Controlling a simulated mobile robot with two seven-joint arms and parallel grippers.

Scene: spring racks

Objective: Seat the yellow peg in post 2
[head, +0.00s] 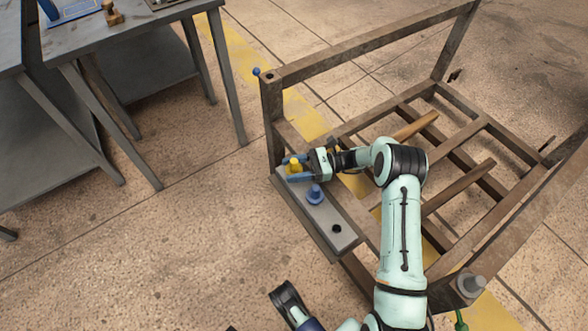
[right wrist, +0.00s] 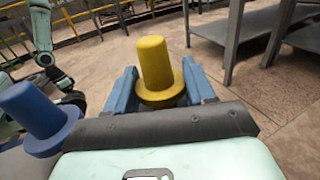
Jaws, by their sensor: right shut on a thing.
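The yellow peg (head: 293,166), a cylinder with a wide flange, is upright at the far end of the grey bar (head: 345,241). My right gripper (head: 292,168) is shut on it; in the right wrist view the yellow peg (right wrist: 154,66) stands between the blue fingers (right wrist: 158,92). I cannot tell whether its lower end is in the bar or clear of it. A metal rack frame (head: 350,55) has corner posts; the near-left post (head: 272,103) has a small dark hole in its top. I see no number on any post. My left gripper is not clearly seen.
A blue peg (head: 315,195) stands in the bar beside the yellow one, also in the right wrist view (right wrist: 38,112). An empty hole (head: 336,229) is at the bar's near end. A grey cylinder (head: 471,284) sits on the near-right post. Grey tables (head: 135,38) stand left; floor between is clear.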

